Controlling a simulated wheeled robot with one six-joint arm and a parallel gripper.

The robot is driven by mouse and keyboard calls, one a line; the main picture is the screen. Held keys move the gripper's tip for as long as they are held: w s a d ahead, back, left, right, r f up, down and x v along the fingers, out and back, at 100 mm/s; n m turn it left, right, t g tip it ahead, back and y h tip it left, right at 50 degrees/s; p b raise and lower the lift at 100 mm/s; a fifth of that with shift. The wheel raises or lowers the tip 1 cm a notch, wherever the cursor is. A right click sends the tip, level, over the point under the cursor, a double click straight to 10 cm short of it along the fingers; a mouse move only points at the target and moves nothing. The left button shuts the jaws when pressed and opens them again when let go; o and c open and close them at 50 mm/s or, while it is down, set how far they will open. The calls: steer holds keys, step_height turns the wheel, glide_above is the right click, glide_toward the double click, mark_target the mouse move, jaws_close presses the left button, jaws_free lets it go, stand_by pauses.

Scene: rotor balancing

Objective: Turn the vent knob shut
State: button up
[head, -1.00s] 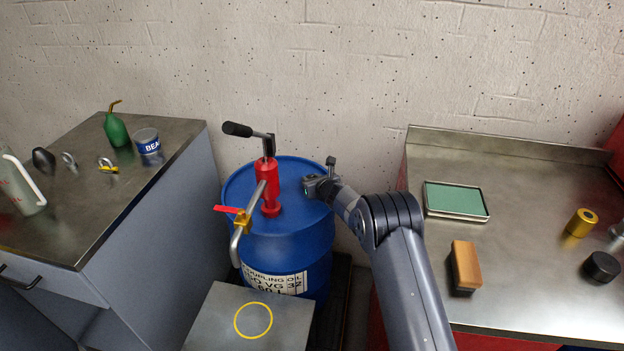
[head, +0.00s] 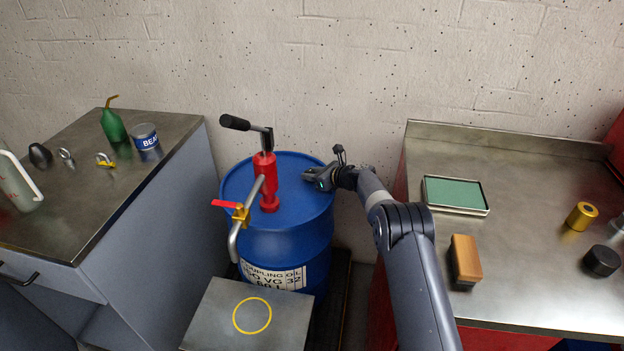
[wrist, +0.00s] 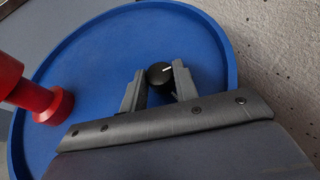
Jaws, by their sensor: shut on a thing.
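The vent knob (wrist: 159,75) is a small black round knob with a white pointer line, on top of the blue drum (head: 290,232). In the wrist view its line points to the right and slightly up. My gripper (wrist: 160,78) is shut on the knob, with one finger on each side of it. In the head view my gripper (head: 317,177) is at the right part of the drum top and hides the knob. The drum top (wrist: 95,50) also fills much of the wrist view.
A red hand pump (head: 265,180) with a black lever and a red-handled brass valve (head: 240,214) stands left of my gripper. A wall is close behind the drum. A steel stand (head: 215,312) with a yellow ring is in front. Benches stand left and right.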

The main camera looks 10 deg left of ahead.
steer(key=shift+n+g+b, duration=0.4)
steer(key=o, duration=1)
steer(key=shift+c, duration=0.2)
step_height(320, 180, up, 10)
